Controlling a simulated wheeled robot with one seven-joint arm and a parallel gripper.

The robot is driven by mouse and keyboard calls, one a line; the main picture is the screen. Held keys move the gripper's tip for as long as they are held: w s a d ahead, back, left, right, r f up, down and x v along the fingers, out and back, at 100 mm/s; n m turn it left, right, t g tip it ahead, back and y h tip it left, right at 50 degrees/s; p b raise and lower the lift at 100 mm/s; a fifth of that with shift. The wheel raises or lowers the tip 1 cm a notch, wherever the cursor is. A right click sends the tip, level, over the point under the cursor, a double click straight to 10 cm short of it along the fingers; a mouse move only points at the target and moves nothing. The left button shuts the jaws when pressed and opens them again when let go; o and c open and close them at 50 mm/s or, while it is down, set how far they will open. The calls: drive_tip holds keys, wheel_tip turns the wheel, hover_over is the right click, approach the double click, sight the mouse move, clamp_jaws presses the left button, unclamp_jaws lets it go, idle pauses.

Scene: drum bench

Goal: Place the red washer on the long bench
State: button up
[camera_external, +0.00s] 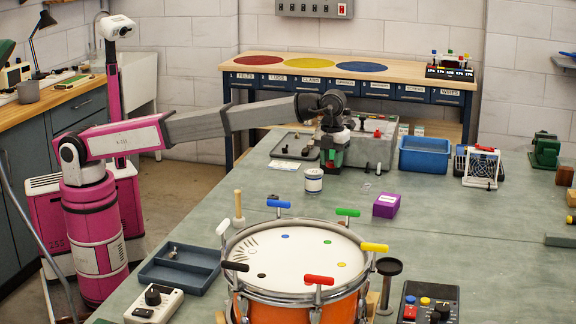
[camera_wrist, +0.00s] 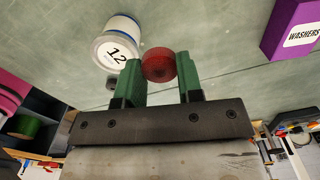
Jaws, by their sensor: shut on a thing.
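My gripper (camera_wrist: 160,72) has green fingers closed on the red washer (camera_wrist: 159,65), which sits between their tips in the wrist view. In the external view my gripper (camera_external: 331,160) hangs over the grey-green bench top (camera_external: 450,220), in front of a grey box. The height of the washer above the surface is hard to tell. A wooden bench (camera_external: 420,70) with red, yellow and blue discs and labelled drawers stands at the back.
A white tin (camera_external: 313,180) marked 12 and a purple washers box (camera_external: 386,205) stand near my gripper. The orange drum (camera_external: 300,265) with coloured handles is in front. A blue bin (camera_external: 424,155) is to the right. Bench top right of the purple box is clear.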

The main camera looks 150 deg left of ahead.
drive_tip(key=w+f, duration=0.1)
drive_tip(key=w, duration=0.1)
drive_tip(key=w+d+f, duration=0.1)
drive_tip(key=w+f, duration=0.1)
drive_tip(key=w, duration=0.1)
drive_tip(key=w+d+f, duration=0.1)
drive_tip(key=w+f, duration=0.1)
drive_tip(key=w, duration=0.1)
drive_tip(key=shift+w, duration=0.1)
drive_tip(key=shift+f, duration=2)
drive_tip(key=o, duration=0.9)
drive_tip(key=shift+f, duration=0.15)
wheel_tip(320, 180, up, 12)
drive_tip(key=shift+r, duration=0.2)
